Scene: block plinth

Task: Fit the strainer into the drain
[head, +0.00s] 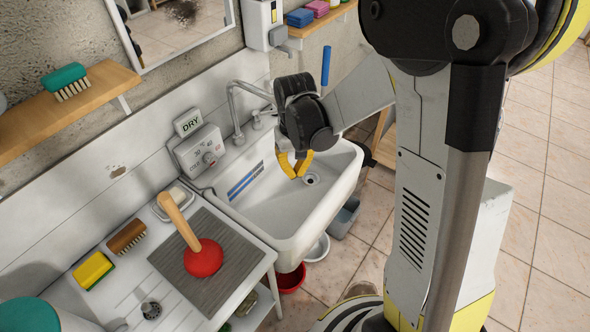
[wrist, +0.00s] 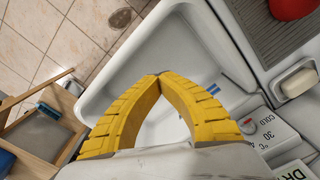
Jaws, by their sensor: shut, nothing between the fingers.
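A small metal piece that looks like the strainer (head: 150,309) sits on the white counter at the lower left of the head view. The drain (head: 311,179) is a round metal-rimmed hole in the floor of the white sink (head: 270,217). My gripper (head: 297,174) is above the basin, close to the drain in the picture. Its yellow fingers meet at their tips with nothing between them. In the wrist view the shut fingertips (wrist: 163,76) lie over the sink basin (wrist: 186,45). They cover part of it, and I cannot make out the drain there.
A red plunger (head: 204,259) with a wooden handle stands on a grey ribbed mat (head: 221,284) between the strainer and the sink. A brush (head: 127,237) and a yellow sponge (head: 93,270) lie nearby. The faucet (head: 237,108) and control box (head: 200,150) border the sink.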

